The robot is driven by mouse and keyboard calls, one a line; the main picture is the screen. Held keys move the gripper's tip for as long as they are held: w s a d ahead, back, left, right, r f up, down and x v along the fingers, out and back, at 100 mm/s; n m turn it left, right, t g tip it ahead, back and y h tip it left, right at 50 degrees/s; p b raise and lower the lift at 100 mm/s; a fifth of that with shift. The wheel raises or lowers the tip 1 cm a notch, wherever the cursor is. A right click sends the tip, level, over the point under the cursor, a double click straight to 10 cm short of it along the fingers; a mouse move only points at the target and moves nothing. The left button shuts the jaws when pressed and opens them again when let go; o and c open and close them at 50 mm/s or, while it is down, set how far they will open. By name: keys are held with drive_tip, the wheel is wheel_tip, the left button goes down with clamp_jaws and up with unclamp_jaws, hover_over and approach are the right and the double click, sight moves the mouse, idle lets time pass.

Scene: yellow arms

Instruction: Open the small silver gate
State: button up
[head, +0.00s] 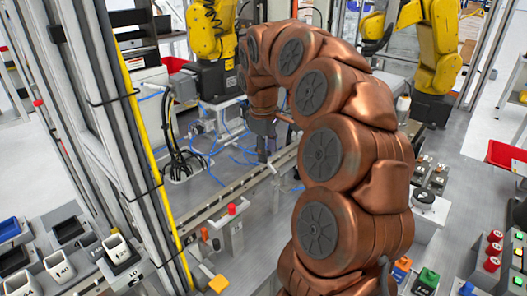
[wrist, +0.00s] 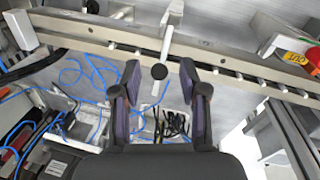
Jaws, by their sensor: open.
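In the wrist view a small silver bar piece (wrist: 167,40), likely the gate, stands at the metal rail, its flared end towards the top. A round dark knob (wrist: 158,71) shows just below it, between my fingertips in the picture. My gripper (wrist: 160,80) is open, one purple-grey finger on each side of the knob. I see no contact with either finger, and the depth gap is unclear. In the head view my gripper (head: 266,152) points down above the rail, and the brown arm hides much of the area around it.
A long metal rail (head: 235,190) with pegs edges the grey work deck. Blue hoses (head: 215,150) and black cables (head: 185,155) lie on the deck. Yellow robot arms (head: 212,30) stand behind. An aluminium post (head: 95,100) rises at the left.

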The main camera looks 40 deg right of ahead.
drive_tip(key=shift+f, duration=0.35)
clamp_jaws()
idle(0.5)
